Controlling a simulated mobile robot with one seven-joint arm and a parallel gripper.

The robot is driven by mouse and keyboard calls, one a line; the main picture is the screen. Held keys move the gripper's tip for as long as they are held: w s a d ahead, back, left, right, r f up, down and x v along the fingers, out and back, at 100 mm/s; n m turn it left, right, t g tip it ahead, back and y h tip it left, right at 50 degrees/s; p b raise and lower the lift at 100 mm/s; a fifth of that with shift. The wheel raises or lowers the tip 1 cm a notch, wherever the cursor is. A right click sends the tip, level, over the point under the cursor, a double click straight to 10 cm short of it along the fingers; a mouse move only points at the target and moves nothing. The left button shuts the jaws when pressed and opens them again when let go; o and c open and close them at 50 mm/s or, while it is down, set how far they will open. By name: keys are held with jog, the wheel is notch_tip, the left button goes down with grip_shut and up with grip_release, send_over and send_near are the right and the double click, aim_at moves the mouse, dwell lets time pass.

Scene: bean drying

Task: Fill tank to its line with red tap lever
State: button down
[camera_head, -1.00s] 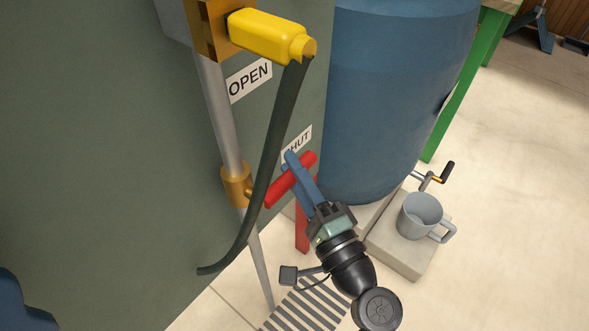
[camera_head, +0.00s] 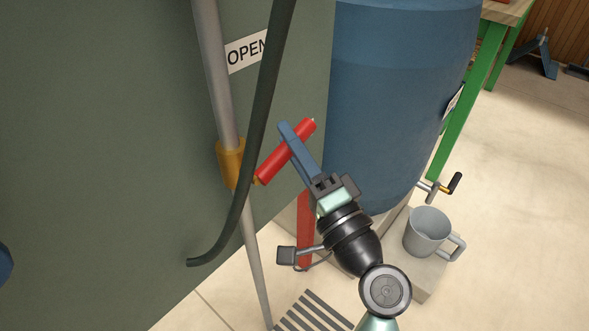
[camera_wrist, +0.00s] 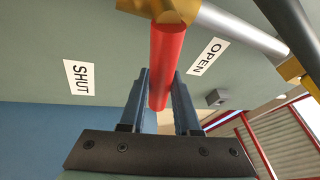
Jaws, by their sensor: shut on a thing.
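The red tap lever (camera_head: 273,164) sticks out beside the brass fitting (camera_head: 230,163) on the grey pipe. My gripper (camera_head: 289,130) has its blue fingers closed around the lever. In the wrist view the lever (camera_wrist: 167,55) runs from the brass body down between the fingertips (camera_wrist: 161,77). An OPEN label (camera_wrist: 206,57) is to the right of the lever and a SHUT label (camera_wrist: 78,77) to its left. The blue tank (camera_head: 400,105) stands to the right of my gripper. No fill line or water shows on it.
A dark hose (camera_head: 257,130) hangs in front of the pipe, close to the lever. A grey mug (camera_head: 428,230) stands on a block under a small spigot (camera_head: 440,186). A red post (camera_head: 304,228) and floor grate (camera_head: 312,314) are below my gripper. Open floor lies right.

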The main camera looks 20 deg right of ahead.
jog(key=shift+r+n, duration=0.2)
jog(key=shift+n, duration=0.1)
jog(key=c, duration=0.6)
grip_release()
jog(key=v, duration=1.3)
jog(key=shift+d, duration=0.1)
